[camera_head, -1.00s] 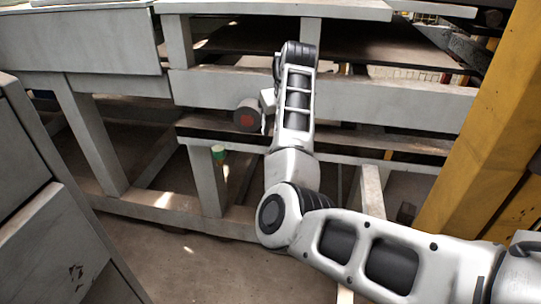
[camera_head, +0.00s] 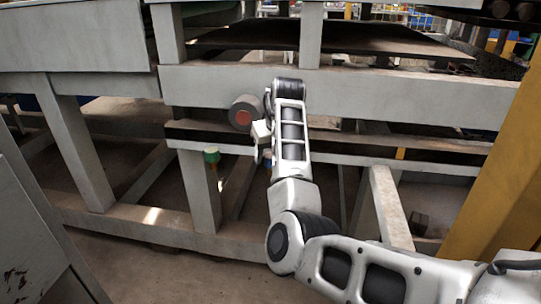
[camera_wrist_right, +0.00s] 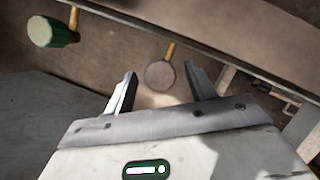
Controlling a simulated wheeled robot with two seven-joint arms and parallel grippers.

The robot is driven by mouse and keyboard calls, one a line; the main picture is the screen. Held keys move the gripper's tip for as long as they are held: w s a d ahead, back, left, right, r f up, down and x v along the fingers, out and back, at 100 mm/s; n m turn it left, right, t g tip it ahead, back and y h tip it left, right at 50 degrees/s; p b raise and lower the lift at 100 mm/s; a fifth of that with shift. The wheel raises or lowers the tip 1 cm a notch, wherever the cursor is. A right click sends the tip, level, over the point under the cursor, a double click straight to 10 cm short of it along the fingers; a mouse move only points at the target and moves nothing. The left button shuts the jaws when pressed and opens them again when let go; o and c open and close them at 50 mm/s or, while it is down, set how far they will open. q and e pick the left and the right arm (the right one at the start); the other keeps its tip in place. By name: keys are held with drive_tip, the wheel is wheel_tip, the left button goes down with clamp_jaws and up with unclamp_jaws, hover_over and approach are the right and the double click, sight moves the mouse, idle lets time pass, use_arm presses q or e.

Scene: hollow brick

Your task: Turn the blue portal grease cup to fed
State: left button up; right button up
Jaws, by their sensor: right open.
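No plainly blue cup shows in either view. In the right wrist view a round cup with a dull grey-brown face (camera_wrist_right: 160,75) on a brass-coloured stem appears between my open right fingers (camera_wrist_right: 162,88); its colour is hard to tell, and I see no contact. A green cup with a pale top (camera_wrist_right: 50,31) is at the upper left there. The green cup (camera_head: 211,156) also shows in the head view, by a grey post. My right gripper (camera_head: 260,150) is just right of it, partly hidden by my own arm. My left gripper is out of view.
A grey cylinder with a red end face (camera_head: 243,117) sits just above and left of my right gripper. Grey beams and posts (camera_head: 330,97) of the frame surround the gripper. A yellow column (camera_head: 505,180) stands at the right. Bare floor lies below.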

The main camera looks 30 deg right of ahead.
drive_tip(key=c, duration=1)
drive_tip(key=shift+o, duration=0.2)
drive_tip(key=shift+a+r+m+p, duration=0.15)
drive_tip(key=shift+r+m+p, duration=0.05)
drive_tip(key=shift+m+p, duration=0.2)
drive_tip(key=shift+m+h+p, duration=0.3)
drive_tip(key=shift+m+p, duration=0.15)
drive_tip(key=shift+m, duration=0.05)
drive_tip(key=shift+m+g+h+p, duration=0.3)
drive_tip(key=shift+m+h+p, duration=0.1)
drive_tip(key=shift+m, duration=0.7)
drive_tip(key=shift+f+m, duration=0.2)
drive_tip(key=shift+m, duration=0.2)
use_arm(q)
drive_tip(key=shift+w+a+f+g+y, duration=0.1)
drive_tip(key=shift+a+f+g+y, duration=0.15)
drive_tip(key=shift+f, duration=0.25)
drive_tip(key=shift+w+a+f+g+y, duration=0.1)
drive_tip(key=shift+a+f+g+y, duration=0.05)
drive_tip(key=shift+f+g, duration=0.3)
